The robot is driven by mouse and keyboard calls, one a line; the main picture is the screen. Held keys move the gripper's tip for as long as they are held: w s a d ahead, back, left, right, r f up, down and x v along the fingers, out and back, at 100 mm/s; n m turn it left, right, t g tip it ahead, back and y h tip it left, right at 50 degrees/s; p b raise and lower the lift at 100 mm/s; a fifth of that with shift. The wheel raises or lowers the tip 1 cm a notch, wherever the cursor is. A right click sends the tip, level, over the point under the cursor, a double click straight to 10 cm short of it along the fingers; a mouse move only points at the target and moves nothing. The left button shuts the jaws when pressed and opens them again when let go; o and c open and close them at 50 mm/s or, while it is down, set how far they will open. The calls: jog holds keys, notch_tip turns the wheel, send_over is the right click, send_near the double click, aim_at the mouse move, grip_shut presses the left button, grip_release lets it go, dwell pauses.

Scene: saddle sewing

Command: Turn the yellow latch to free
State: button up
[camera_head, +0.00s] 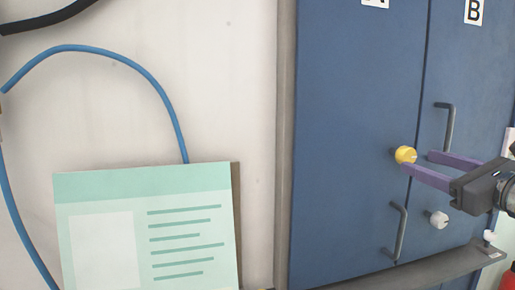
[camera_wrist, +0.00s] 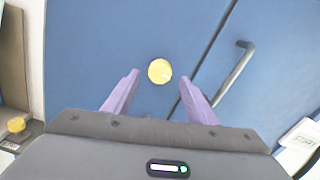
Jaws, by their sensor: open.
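The yellow latch (camera_head: 405,155) is a round knob on the blue cabinet's left door, close to the seam between the doors. My gripper (camera_head: 428,164) reaches in from the right with its two purple fingers apart and nothing between them. In the head view the fingertips are close to the knob. In the wrist view the yellow latch (camera_wrist: 160,71) appears just beyond the fingertips of my gripper (camera_wrist: 164,82), between their lines and nearer the left finger. I cannot tell whether a finger touches it.
The doors have dark bar handles (camera_head: 399,232) (camera_head: 447,126). A white knob (camera_head: 438,219) sits below my gripper on the right door. A ledge (camera_head: 420,270) runs under the cabinet. A green board (camera_head: 145,220) and blue cable (camera_head: 150,82) are at left. Another yellow knob (camera_wrist: 16,124) shows in the wrist view.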

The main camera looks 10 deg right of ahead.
aim_at(410, 158)
jog(key=shift+w+a, duration=0.1)
jog(key=shift+w, duration=3.1)
jog(key=c, duration=1.1)
jog(key=shift+o, duration=0.2)
